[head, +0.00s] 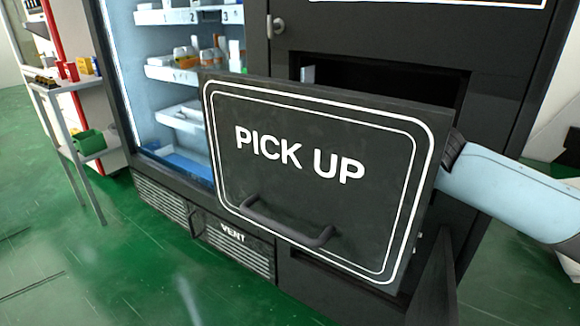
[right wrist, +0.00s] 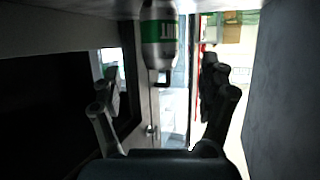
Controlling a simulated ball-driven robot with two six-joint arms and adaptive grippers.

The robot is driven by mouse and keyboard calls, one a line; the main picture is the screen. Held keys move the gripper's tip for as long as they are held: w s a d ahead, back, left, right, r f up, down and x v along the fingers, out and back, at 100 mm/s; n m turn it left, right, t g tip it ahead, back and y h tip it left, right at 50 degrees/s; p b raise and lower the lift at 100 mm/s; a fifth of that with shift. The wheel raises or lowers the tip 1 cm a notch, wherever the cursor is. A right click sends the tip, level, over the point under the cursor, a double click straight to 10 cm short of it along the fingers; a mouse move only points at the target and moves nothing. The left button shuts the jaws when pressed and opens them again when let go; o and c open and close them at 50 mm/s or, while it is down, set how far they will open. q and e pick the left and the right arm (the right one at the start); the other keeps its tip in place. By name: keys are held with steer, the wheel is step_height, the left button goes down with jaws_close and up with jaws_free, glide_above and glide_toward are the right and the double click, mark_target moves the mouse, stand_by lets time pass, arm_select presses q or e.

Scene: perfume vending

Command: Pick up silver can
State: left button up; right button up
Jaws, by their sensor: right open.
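The silver can (right wrist: 159,68), with a green and white label, shows at the top middle of the right wrist view. Its upper part in the picture is cut off by the frame edge. My right gripper (right wrist: 162,100) is open, with its fingers on either side of the picture; the can appears between and beyond them, and nothing is gripped. In the head view my right arm reaches in from the right behind the raised black PICK UP door (head: 290,175), which hides the gripper and the can. My left gripper is not in view.
The vending machine's dark opening (head: 410,88) shows above the door. Lit shelves (head: 172,75) with small goods stand to its left. A side rack (head: 62,88) holds small boxes and a green bin (head: 90,143). Green floor is clear at the front left.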

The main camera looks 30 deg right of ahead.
steer(key=shift+w+a+f, duration=0.1)
steer(key=shift+w+f, duration=0.1)
steer(key=shift+w, duration=0.05)
steer(key=b+x, duration=0.1)
steer(key=x, duration=0.2)
steer(key=b+x, duration=0.2)
steer(key=x, duration=0.1)
steer(key=shift+s+f, duration=0.2)
steer(key=shift+f, duration=0.2)
steer(key=shift+w+f, duration=0.1)
steer(key=shift+w, duration=0.4)
steer(key=c, duration=1.3)
steer(key=shift+c, duration=0.4)
steer(key=shift+r, duration=0.55)
step_height(320, 180, up, 8)
steer(key=p, duration=0.2)
steer(key=shift+p, duration=0.35)
steer(key=shift+r, duration=0.6)
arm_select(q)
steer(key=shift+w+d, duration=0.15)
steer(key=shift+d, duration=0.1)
